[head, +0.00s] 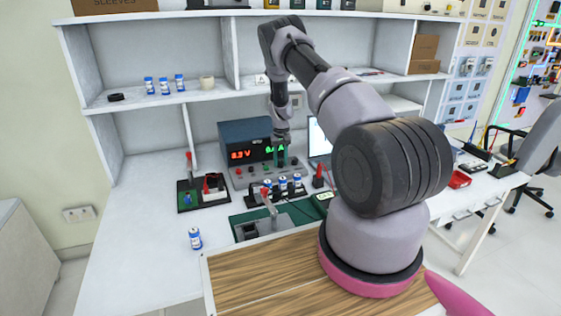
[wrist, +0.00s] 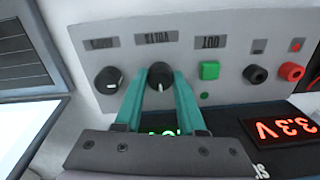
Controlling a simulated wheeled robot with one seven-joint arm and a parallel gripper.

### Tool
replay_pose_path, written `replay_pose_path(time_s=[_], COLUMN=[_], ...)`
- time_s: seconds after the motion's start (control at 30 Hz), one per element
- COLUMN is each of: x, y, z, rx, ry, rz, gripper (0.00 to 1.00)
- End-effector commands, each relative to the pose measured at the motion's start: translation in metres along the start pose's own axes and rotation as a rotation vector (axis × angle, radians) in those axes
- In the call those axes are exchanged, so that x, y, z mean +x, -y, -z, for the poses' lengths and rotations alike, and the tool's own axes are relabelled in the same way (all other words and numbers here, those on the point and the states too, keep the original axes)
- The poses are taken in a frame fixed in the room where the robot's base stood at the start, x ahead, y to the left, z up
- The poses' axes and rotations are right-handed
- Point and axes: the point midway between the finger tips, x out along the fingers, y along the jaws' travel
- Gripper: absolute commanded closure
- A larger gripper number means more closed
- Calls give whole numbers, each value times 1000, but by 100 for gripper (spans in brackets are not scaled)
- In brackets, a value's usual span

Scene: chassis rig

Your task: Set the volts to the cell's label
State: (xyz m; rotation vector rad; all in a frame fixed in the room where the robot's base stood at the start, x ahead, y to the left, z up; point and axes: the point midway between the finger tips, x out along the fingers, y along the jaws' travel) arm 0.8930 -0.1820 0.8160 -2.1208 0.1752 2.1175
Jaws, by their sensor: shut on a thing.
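The power supply (head: 245,140) stands on the bench at the back, with its sloped control panel (head: 250,176) in front. In the wrist view, my gripper (wrist: 160,84) has its teal fingers shut on the middle knob, the volts knob (wrist: 159,72). In the head view, my gripper (head: 281,158) reaches down onto that panel. The red voltage display (wrist: 281,128) reads 3.3 V; a green amps display (head: 275,149) beside it is partly hidden. A blue-and-white cell (head: 195,238) stands alone on the bench; its label is too small to read.
Another knob (wrist: 108,78) sits beside the volts knob, with a green button (wrist: 209,70) on its other side. Black (wrist: 255,74) and red (wrist: 291,72) terminals lie beyond. Several cells (head: 283,184) stand before the panel. The bench's left is mostly clear.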

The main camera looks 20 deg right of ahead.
Motion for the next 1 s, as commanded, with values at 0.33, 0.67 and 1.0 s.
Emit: replay_pose_path(time_s=[0.33, 0.67, 1.0], x=[0, 0, 0], y=[1, 1, 1], z=[0, 0, 0], rx=[267, 486, 584], ry=[-4, -7, -9], rz=[0, 1, 0], gripper=[100, 100, 100])
